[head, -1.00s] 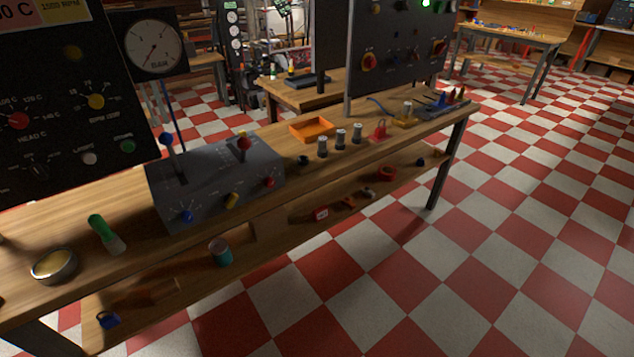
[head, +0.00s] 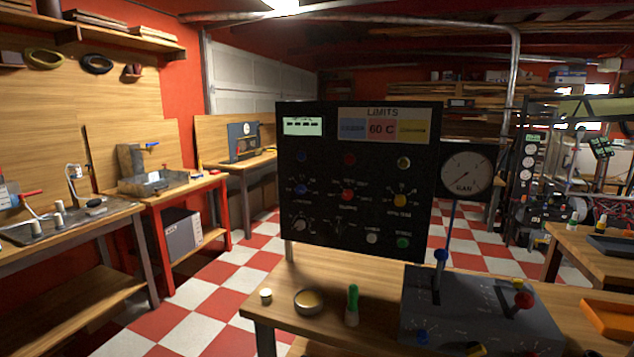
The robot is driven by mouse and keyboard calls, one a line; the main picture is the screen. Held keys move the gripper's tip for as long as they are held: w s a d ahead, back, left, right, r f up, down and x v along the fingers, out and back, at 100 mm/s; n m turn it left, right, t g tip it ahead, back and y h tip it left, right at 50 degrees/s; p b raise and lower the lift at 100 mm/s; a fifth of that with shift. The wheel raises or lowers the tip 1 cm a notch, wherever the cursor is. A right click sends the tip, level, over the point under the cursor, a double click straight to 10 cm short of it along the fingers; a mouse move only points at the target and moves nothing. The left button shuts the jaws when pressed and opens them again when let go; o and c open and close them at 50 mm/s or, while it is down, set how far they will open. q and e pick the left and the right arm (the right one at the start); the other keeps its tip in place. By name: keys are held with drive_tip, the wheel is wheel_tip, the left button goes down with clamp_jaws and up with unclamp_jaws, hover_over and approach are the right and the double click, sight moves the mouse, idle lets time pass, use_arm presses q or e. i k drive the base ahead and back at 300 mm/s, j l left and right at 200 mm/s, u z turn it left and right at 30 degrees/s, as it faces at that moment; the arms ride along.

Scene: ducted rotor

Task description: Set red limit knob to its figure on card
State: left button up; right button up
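The black limits panel (head: 322,227) stands upright on the wooden bench, centre of the head view. The limits card (head: 384,126) at its top has blue, red and yellow fields; the red field reads 60 C. The red limit knob (head: 347,195) sits mid-panel between a blue knob (head: 301,189) and a yellow knob (head: 400,200). Its scale figures and pointer are too small to read. Neither gripper is in view.
A gauge (head: 466,173) stands right of the panel. A grey lever box (head: 480,315) sits in front of it on the bench. A green-handled item (head: 352,303) and a round dish (head: 309,301) stand before the panel. An orange tray (head: 610,318) lies at right.

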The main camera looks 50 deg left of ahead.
sight(347, 194)
drive_tip(key=u, duration=1.3)
